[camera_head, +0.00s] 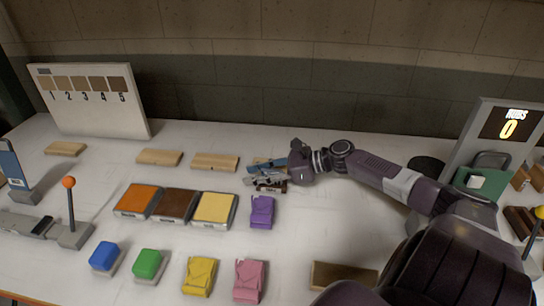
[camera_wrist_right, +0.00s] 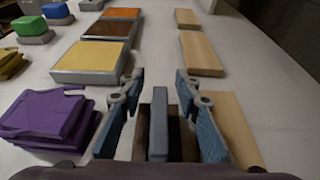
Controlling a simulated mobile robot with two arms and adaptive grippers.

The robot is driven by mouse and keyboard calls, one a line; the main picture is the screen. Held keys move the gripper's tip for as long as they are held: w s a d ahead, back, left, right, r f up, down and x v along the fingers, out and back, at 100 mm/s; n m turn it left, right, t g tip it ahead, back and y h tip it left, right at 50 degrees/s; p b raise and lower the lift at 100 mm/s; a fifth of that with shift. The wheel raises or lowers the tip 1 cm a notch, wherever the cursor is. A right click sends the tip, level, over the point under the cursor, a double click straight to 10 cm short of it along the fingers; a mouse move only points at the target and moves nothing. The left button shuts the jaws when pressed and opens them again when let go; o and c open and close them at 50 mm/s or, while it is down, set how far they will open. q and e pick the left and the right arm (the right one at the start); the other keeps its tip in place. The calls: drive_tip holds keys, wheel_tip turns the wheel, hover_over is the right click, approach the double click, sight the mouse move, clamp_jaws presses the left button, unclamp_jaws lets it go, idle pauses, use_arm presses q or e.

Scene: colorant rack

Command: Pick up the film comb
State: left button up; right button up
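A tool with an upright grey handle (camera_wrist_right: 158,125) and a dark brown base, apparently the film comb, stands between the fingers of my right gripper (camera_wrist_right: 160,95) in the right wrist view. The blue-padded fingers are apart, one on each side of the handle, with a visible gap to each. In the head view my right gripper (camera_head: 268,172) reaches in from the right and covers much of the tool; a dark brown part (camera_head: 271,187) shows below the fingers. My left gripper is not in view.
A wooden block (camera_wrist_right: 230,125) lies close beside the right gripper. A purple folded cloth (camera_head: 262,212) and a yellow pad (camera_head: 214,208) are near it. More wooden blocks (camera_head: 215,162) lie behind. Pink (camera_head: 249,281) and yellow (camera_head: 199,277) cloths lie in front.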

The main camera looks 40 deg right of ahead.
clamp_jaws()
drive_tip(key=shift+r, duration=0.15)
idle(0.4)
